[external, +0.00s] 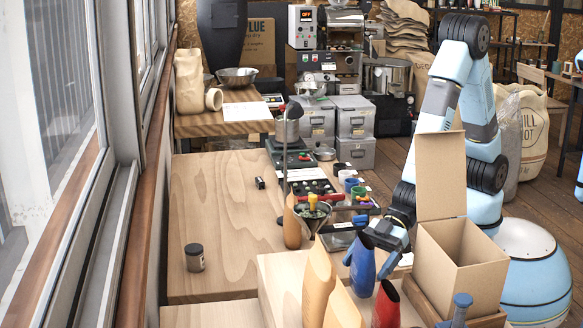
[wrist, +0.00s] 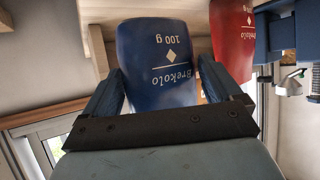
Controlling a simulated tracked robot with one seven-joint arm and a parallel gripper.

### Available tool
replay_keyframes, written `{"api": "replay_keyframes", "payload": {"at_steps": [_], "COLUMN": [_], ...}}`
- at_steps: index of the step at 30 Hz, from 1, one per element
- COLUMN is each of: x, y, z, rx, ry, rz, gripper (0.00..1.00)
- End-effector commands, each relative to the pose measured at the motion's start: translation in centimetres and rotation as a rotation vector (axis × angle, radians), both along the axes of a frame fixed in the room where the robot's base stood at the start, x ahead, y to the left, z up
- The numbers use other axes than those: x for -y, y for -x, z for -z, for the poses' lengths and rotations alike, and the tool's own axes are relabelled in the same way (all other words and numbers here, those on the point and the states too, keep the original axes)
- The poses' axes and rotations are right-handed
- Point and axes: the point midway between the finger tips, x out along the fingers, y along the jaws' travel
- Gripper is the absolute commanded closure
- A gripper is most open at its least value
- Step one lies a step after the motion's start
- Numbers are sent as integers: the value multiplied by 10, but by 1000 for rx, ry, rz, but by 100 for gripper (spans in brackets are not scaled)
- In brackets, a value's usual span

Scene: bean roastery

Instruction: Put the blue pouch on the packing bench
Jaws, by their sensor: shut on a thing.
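The blue pouch (external: 362,268) is upright near the bottom middle of the external view, beside an open cardboard box. It also shows in the wrist view (wrist: 166,62), with white lettering reading "100 g". My gripper (external: 376,241) is shut on it near its top, with one finger on each side in the wrist view. The pouch's underside is hidden, so I cannot tell whether it touches the wooden surface. A pale wooden bench (external: 215,215) runs along the window; a raised wooden block (external: 285,280) stands at its near end. I cannot tell which surface is the packing bench.
A red pouch (external: 385,305) stands close to the blue one, with tan pouches (external: 318,280) to the left. The open cardboard box (external: 462,270) is close on the right. A dark jar (external: 194,257) stands on the bench; the bench's left middle is mostly clear.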

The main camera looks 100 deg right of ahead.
Motion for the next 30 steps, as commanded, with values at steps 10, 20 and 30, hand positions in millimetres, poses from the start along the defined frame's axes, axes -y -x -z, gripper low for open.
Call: {"api": "replay_keyframes", "payload": {"at_steps": [10,20,30], "x": [-3,-3,-3], "y": [0,0,0], "z": [35,37,35], "rx": [-2,0,0], "ry": [1,0,0], "rz": [-1,-1,0], "gripper": [41,7,0]}}
